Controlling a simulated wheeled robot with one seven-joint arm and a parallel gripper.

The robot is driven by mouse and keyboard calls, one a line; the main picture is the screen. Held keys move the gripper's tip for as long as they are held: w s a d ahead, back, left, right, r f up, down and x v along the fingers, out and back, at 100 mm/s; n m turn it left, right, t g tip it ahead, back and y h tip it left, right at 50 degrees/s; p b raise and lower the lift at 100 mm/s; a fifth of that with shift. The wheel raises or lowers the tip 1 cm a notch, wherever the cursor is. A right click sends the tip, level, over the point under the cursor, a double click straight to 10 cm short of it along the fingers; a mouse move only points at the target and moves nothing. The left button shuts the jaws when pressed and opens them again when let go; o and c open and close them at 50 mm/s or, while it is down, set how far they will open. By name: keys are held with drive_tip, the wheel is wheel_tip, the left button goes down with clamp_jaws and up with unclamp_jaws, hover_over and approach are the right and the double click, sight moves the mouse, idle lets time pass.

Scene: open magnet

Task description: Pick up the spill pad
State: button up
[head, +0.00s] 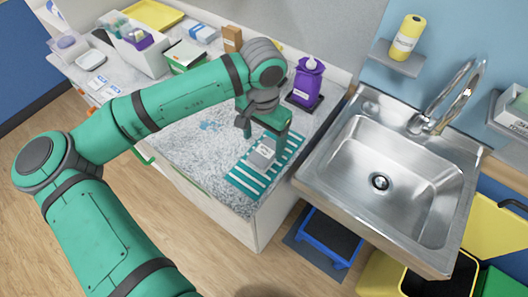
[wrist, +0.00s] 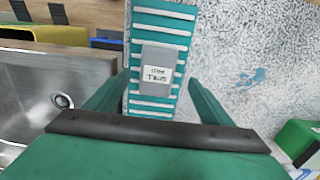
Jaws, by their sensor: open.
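The spill pad (head: 262,153) is a small grey block with a white label. It lies on a teal-and-white striped mat (head: 244,179) near the counter's front corner, left of the sink. In the wrist view the pad (wrist: 158,60) lies on the striped mat (wrist: 163,18), its label upside down. My gripper (head: 266,141) is above the pad, pointing down. In the wrist view its two fingers (wrist: 155,92) are spread apart, with the pad showing beyond and between them. Nothing is held. The height gap between fingertips and pad is hard to tell.
A steel sink (head: 388,160) with a tap adjoins the counter on the right. A purple bottle (head: 307,80) stands on a dark tray behind the mat. Boxes and a yellow tray (head: 153,14) fill the counter's back left.

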sight(265, 151)
drive_tip(key=shift+d+f, duration=0.15)
drive_tip(key=shift+f, duration=1)
drive_tip(key=shift+d+f, duration=0.15)
drive_tip(key=shift+f, duration=0.95)
drive_tip(key=c, duration=1.1)
drive_tip(key=shift+r, duration=0.15)
drive_tip(key=shift+w+r, duration=0.1)
drive_tip(key=shift+r, duration=0.5)
drive_tip(key=shift+s+d+r, duration=0.35)
drive_tip(key=shift+s+r, duration=1.6)
drive_tip(key=shift+s, duration=0.4)
drive_tip(key=shift+s+d+r, duration=0.35)
drive_tip(key=shift+s+r, duration=1.55)
drive_tip(key=shift+s, duration=0.5)
drive_tip(key=shift+s+d+r, duration=0.35)
drive_tip(key=shift+s+r, duration=1.6)
drive_tip(key=shift+s, duration=0.4)
